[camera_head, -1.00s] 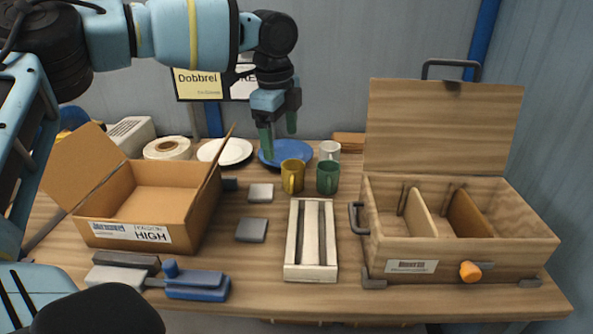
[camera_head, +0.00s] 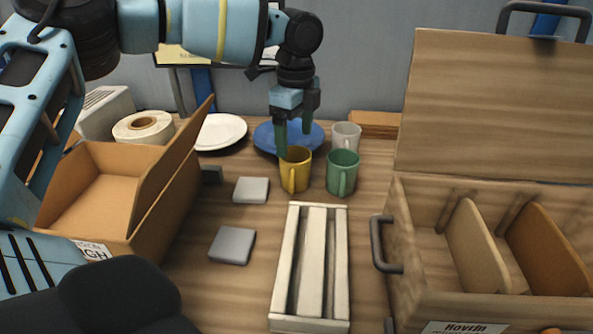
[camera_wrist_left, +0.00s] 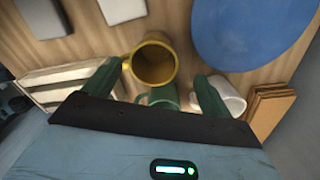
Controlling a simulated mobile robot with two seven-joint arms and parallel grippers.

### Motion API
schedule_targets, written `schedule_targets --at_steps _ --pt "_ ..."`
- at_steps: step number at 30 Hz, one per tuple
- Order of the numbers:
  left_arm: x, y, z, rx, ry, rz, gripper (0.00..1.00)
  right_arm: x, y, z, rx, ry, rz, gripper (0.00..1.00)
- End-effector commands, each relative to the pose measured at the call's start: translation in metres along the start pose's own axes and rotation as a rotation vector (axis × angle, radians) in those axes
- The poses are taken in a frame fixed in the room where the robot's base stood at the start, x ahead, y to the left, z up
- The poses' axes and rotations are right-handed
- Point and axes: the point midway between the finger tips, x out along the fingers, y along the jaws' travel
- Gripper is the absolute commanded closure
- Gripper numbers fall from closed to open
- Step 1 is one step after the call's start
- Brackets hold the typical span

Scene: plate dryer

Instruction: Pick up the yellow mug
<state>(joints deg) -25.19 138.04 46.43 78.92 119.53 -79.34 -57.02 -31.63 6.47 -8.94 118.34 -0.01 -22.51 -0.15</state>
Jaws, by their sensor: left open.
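The yellow mug (camera_head: 294,174) stands upright on the wooden table, its handle toward the camera. My left gripper (camera_head: 294,142) points down just above and behind it, open and empty. In the head view, one green fingertip overlaps the mug's left rim; the other is farther back, over the blue plate. In the left wrist view, the yellow mug (camera_wrist_left: 153,62) shows its open top just beyond the gap between the fingers of the left gripper (camera_wrist_left: 158,78). I cannot tell whether a finger touches it. My right gripper is not in view.
A green mug (camera_head: 342,176) stands close right of the yellow one, a white mug (camera_head: 346,134) behind it. A blue plate (camera_head: 265,137) lies behind. A slatted wooden rack (camera_head: 288,270) is in front, a cardboard box (camera_head: 185,190) left, and a wooden case (camera_head: 400,220) right.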

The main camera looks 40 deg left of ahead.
Motion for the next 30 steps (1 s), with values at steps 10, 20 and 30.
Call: schedule_targets --at_steps 10,20,30 --pt "0.026 0.001 0.000 0.001 0.000 0.001 0.16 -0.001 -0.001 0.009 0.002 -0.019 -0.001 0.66" --pt "0.050 0.007 -0.002 0.001 -0.001 0.002 0.16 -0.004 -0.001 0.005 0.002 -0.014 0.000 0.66" --pt "0.078 0.007 -0.002 0.000 0.000 -0.001 0.16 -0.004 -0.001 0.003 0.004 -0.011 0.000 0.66"
